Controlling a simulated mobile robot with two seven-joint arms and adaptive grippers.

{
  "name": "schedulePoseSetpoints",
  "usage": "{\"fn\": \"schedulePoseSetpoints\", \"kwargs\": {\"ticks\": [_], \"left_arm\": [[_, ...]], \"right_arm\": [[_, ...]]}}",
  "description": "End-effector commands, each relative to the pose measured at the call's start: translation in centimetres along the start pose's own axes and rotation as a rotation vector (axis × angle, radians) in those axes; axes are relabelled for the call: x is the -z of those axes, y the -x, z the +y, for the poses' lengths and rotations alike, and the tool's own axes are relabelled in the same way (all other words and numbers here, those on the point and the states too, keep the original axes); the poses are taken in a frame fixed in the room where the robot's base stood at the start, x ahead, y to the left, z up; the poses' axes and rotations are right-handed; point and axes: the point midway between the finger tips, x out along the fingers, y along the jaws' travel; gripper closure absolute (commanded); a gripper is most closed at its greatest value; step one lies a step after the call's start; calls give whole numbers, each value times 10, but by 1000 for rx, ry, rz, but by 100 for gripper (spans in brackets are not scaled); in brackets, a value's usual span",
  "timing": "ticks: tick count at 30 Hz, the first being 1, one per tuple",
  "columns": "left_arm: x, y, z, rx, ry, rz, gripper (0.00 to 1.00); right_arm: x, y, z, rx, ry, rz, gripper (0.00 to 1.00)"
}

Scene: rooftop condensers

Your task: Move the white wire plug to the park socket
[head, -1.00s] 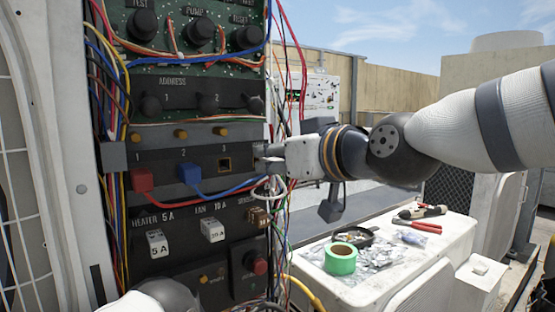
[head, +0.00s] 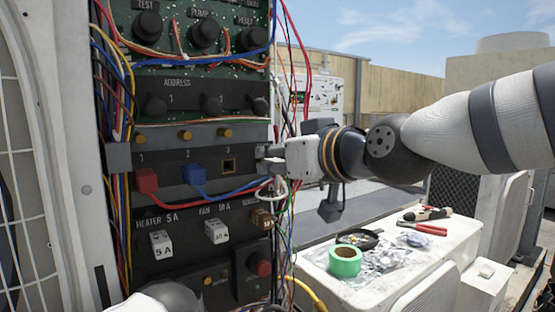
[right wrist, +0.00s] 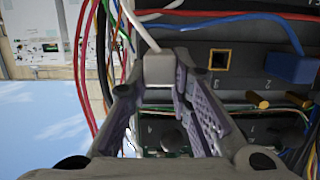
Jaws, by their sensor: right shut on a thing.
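The white wire plug (right wrist: 158,66) is a pale block between the fingertips of my right gripper (right wrist: 160,80) in the right wrist view, with its white wire leading up. In the head view the right gripper (head: 266,154) is shut at the right edge of the panel, just right of the empty square socket under number 3 (head: 228,166). That socket also shows in the right wrist view (right wrist: 219,60), right of the plug and apart from it. A brownish connector block (head: 262,218) sits below. I cannot read a park label.
A red plug (head: 146,180) and a blue plug (head: 194,174) sit under numbers 1 and 2. Loose coloured wires (head: 291,100) hang along the panel's right edge, close to my gripper. A white unit (head: 385,270) at right bears green tape (head: 345,261) and tools.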

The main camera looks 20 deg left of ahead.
Motion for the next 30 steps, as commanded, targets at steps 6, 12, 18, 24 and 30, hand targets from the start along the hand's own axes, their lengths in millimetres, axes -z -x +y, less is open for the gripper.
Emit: {"fn": "schedulePoseSetpoints", "kwargs": {"ticks": [6, 12, 18, 24, 30], "left_arm": [[0, -1, 0, 0, 0, -2, 60], [-1, -1, 0, 0, 0, -4, 60], [-1, -2, 0, 0, 0, -6, 60], [-1, -2, 0, 0, 0, -7, 60], [-1, -2, 0, 0, 0, -6, 60]], "right_arm": [[1, -3, 0, 0, 0, 0, 100], [1, -6, 0, 1, 0, -1, 100], [2, -9, 0, 0, 0, 1, 100], [3, -11, 0, 0, 0, 2, 100], [3, -11, 0, 0, 0, 2, 57]]}}
